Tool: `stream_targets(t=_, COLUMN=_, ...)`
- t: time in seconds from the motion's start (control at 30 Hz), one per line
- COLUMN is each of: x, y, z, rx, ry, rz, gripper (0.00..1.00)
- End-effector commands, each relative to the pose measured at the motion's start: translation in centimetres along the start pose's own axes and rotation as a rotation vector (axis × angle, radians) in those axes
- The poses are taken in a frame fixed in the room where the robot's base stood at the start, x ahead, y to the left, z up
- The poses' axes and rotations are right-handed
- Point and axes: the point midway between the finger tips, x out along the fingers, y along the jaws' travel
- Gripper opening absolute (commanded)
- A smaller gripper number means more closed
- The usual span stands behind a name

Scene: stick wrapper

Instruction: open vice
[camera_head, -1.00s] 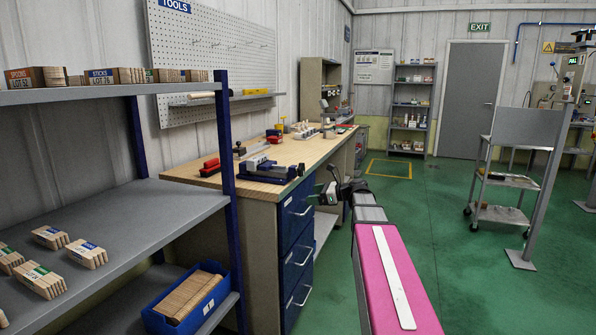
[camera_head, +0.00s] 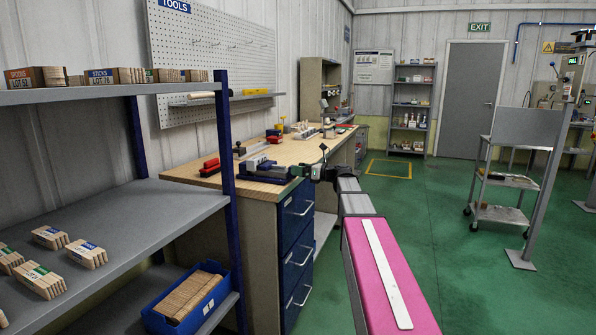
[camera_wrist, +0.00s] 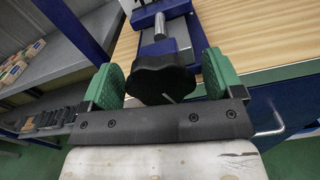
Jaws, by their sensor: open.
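The vice (camera_head: 266,172) is a blue and grey clamp on the near end of the wooden workbench. In the wrist view its blue body (camera_wrist: 162,14) and bare metal screw (camera_wrist: 166,42) lead to a black lobed knob (camera_wrist: 160,78). My gripper (camera_wrist: 165,80) is open, with one green-padded finger on each side of the knob. In the head view my gripper (camera_head: 312,172) is at the bench's right edge, level with the vice. The vice jaws are too small to judge.
The wooden workbench (camera_head: 240,184) has blue drawers with handles (camera_head: 300,212) below my gripper. A grey shelf unit (camera_head: 150,205) with stick bundles stands at the left.

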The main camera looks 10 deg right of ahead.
Motion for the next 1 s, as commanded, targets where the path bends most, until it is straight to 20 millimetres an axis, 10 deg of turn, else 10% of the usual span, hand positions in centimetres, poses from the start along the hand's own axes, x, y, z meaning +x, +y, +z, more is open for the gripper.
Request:
stream_targets(t=0.43, x=1.17, y=-0.01, z=-0.02, rx=-0.001, ry=0.0, rz=-0.001, gripper=0.86)
stream_targets(t=0.6, x=1.16, y=-0.01, z=-0.02, rx=-0.001, ry=0.0, rz=-0.001, gripper=0.37)
stream_targets(t=1.0, x=1.17, y=0.02, z=-0.02, rx=-0.154, ry=0.0, rz=0.0, gripper=0.37)
